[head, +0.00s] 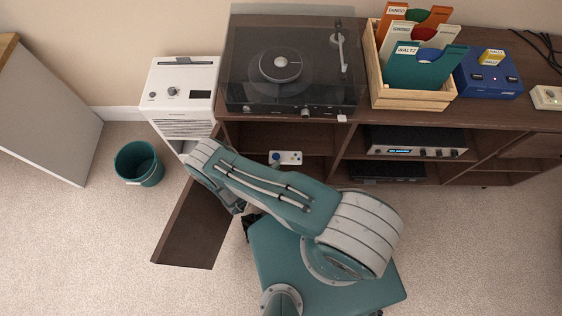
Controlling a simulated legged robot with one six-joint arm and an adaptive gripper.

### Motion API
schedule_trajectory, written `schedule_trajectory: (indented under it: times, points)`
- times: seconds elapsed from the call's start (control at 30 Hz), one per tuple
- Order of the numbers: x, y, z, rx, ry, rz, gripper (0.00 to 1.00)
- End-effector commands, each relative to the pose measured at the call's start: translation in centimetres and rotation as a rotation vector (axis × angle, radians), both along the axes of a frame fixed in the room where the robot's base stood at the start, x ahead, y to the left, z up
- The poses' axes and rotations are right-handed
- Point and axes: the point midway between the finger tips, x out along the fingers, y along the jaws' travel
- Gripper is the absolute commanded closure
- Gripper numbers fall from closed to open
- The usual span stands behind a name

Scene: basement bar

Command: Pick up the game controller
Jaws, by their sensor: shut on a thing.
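The game controller (291,158) appears to be the small white box with a blue knob and coloured buttons. It sits in the open left compartment of the cabinet, under the turntable. My arm bends at the left, and its wrist comes down in front of that compartment beside the open cabinet door (185,228). The jaws are not clear: the arm covers part of that area, and a small dark shape by the wrist could be the gripper or part of my base. The controller looks apart from the visible wrist. I cannot make out what the jaws hold.
The brown cabinet (400,107) bears a turntable (290,75), a wooden record crate (412,100) and a blue box (487,80). An amplifier (415,143) sits on its shelf. A white appliance (182,95) and green bin (138,163) stand left. Carpet is clear at right.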

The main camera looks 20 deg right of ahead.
Motion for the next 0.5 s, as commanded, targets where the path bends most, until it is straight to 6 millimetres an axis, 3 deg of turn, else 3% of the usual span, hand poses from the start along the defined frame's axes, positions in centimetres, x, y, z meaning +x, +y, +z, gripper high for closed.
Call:
schedule_trajectory:
  times: [0.3,0.5]
  points:
    - [-1.6,3.8,1.4,0.003,-0.003,0.006,1.00]
    - [-2.2,5.1,1.8,-0.001,-0.003,0.004,1.00]
